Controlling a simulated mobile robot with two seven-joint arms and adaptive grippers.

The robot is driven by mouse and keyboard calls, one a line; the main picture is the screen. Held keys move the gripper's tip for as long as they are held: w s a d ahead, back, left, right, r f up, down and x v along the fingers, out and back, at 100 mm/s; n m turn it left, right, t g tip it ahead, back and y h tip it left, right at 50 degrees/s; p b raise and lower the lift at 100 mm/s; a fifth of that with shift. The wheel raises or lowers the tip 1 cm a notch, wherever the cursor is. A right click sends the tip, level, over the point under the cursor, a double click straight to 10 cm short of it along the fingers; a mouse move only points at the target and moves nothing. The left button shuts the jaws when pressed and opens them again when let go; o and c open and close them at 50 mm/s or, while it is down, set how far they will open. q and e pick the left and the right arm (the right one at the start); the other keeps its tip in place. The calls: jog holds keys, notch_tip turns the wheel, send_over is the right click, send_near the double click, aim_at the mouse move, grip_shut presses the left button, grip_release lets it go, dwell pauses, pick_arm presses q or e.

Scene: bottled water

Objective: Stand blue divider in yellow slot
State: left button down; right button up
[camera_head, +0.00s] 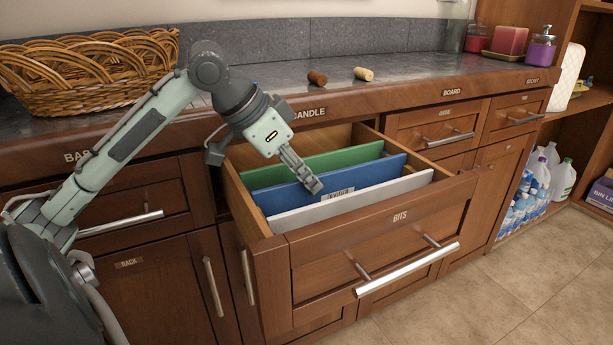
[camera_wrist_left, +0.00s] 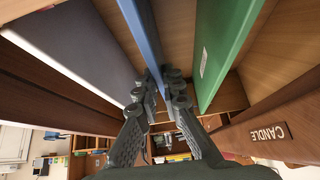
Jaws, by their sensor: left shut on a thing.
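The blue divider (camera_head: 375,173) stands upright in the open drawer, between a green divider (camera_head: 345,158) and a pale grey-white divider (camera_head: 350,204). A "DIVIDER" label is on the blue one. My left gripper (camera_head: 314,185) reaches down to its top edge from the left. In the left wrist view, the gripper's fingers (camera_wrist_left: 163,98) are closed on both sides of the blue divider (camera_wrist_left: 143,32). No yellow slot shows in either view; the bottom edge of the blue divider is hidden. My right gripper is not in view.
The drawer front (camera_head: 400,215) is labelled "BITS" and has a long metal handle (camera_head: 408,270). Bottles (camera_head: 525,195) stand on a shelf at the right.

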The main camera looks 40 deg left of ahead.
pick_arm(q)
jog(key=c, duration=1.6)
grip_release()
jog(key=v, duration=1.2)
